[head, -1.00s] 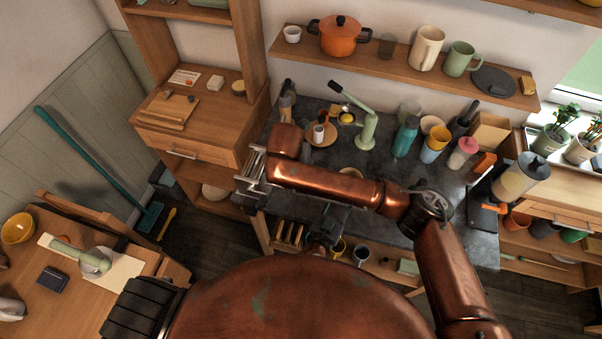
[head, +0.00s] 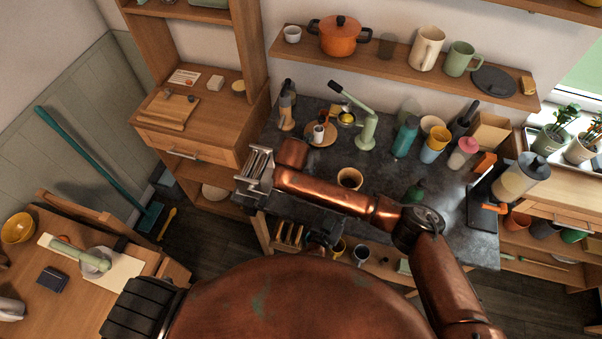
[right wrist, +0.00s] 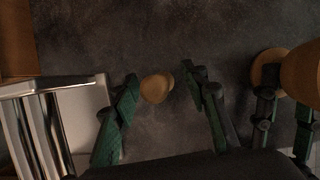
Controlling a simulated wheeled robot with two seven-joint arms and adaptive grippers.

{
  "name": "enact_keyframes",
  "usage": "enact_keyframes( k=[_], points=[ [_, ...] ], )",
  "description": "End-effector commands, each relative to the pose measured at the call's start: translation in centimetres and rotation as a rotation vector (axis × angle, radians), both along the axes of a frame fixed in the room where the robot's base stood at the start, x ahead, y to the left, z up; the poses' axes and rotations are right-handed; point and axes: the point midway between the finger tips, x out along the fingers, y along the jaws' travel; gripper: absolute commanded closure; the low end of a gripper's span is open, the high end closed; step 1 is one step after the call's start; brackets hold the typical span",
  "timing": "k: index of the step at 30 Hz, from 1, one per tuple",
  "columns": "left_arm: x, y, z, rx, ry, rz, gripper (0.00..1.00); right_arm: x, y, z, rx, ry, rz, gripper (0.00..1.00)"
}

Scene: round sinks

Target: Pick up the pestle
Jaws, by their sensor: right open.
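In the right wrist view, a small rounded wooden piece (right wrist: 157,88), which looks like the pestle seen end-on, shows over the dark counter. My right gripper (right wrist: 160,88) is open, with one green finger on each side of it and visible gaps between. The pestle cannot be made out in the head view. My left gripper is not in view.
A wooden cup or mortar (head: 350,178) stands behind my arm.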

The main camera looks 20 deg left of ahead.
Motion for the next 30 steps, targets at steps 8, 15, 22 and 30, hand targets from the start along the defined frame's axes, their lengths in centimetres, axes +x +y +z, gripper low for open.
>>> enact_keyframes(
  k=[8,15,22,30],
  points=[
    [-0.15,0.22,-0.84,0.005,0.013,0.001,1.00,-0.02,0.01,-0.02,0.000,0.001,0.000,0.72],
    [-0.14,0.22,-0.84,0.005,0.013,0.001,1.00,-0.03,0.00,-0.01,0.000,0.001,0.000,0.89],
    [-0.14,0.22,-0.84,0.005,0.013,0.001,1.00,-0.02,0.00,-0.01,0.000,0.001,0.000,1.00],
    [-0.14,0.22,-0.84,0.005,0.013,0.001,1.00,0.01,0.02,0.36,0.001,0.000,0.000,1.00]
  ],
)
